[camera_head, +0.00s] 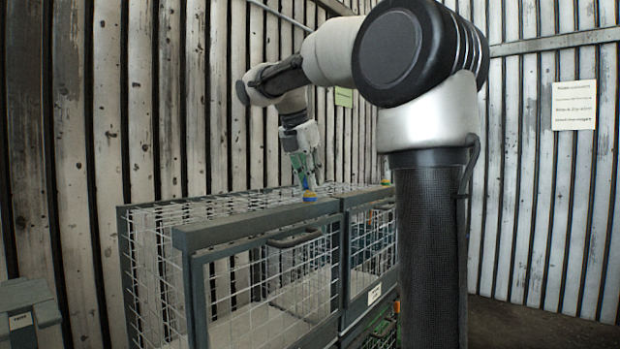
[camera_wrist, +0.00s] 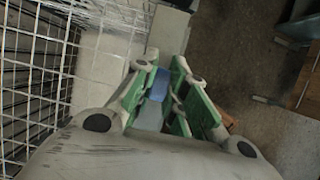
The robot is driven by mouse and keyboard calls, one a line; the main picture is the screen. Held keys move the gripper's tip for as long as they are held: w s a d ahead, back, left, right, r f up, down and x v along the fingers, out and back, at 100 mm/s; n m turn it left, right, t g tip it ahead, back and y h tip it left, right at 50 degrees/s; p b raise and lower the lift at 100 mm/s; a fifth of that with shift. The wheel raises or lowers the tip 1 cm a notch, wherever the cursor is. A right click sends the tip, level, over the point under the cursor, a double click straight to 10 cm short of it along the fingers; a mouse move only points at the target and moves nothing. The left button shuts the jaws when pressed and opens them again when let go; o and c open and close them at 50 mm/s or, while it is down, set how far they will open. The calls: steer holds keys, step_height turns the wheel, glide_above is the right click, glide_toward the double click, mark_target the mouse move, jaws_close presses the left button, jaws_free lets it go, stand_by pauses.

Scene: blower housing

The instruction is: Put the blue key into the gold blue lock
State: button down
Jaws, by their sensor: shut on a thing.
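My gripper (camera_head: 308,178) points down over the top front bar of the near wire cage. In the wrist view my gripper (camera_wrist: 163,88) is shut on the blue key (camera_wrist: 158,86), which shows between its green finger pads. In the head view a small bit of blue (camera_head: 304,183) shows at the fingertips. The gold and blue lock (camera_head: 309,197) sits on the cage's top bar, just under the fingertips. I cannot tell whether the key touches the lock. The lock is not clear in the wrist view.
A grey box (camera_head: 28,312) stands at lower left. Slatted walls close the back.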

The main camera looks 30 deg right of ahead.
steer(key=c, duration=1.4)
jaws_free()
steer(key=shift+o, duration=0.2)
steer(key=v, duration=1.2)
steer(key=s+f+m+t+y, duration=0.1)
steer(key=s+f+m+y, duration=0.1)
steer(key=s+f+m, duration=0.9)
steer(key=s+f+m+t+y, duration=0.1)
steer(key=s+f+m+y, duration=0.1)
steer(key=s+f+m, duration=0.9)
step_height(320, 180, down, 9)
steer(key=shift+a+f+t, duration=0.2)
steer(key=shift+a+t, duration=0.2)
steer(key=shift+a, duration=0.05)
